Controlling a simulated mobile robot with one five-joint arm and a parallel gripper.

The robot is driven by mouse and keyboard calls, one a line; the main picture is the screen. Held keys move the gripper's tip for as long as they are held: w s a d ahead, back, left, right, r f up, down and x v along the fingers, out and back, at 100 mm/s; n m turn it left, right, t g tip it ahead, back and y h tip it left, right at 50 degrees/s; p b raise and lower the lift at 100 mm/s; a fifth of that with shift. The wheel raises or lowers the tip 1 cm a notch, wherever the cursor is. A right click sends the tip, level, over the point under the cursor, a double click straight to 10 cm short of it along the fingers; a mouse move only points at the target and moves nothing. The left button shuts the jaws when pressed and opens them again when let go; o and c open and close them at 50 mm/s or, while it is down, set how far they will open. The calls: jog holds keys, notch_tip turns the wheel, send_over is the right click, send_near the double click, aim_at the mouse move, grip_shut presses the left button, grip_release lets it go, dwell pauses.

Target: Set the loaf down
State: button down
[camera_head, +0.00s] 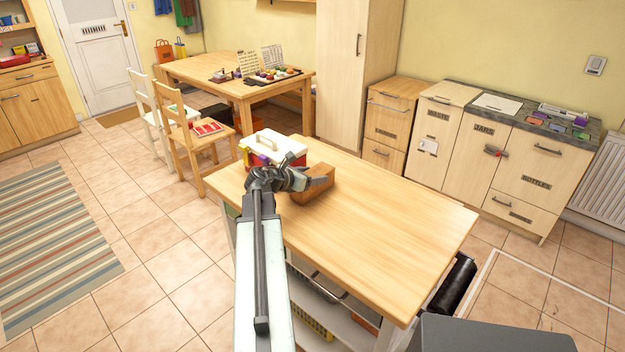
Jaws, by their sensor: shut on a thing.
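The loaf (318,184) is a brown block with a lighter top, over the left part of the wooden worktop (390,225). My gripper (306,182) is shut on the loaf's left end. My gripper and arm hide part of that end. The loaf's underside looks close to the worktop, but I cannot tell whether it touches.
A red box with a white lid (277,148) stands just behind my gripper on the worktop's far left corner. The worktop's middle and right are clear. A wooden chair (203,145) and a table (215,70) with small items stand farther back.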

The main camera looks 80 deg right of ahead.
jog(key=shift+c, duration=1.9)
grip_release()
jog(key=shift+f, duration=0.1)
jog(key=shift+a+r+p, duration=0.1)
jog(key=shift+r+p, duration=0.25)
jog(key=p+v, duration=0.4)
jog(key=v, duration=0.7)
jog(key=shift+w+a, duration=0.2)
jog(key=shift+a, duration=0.1)
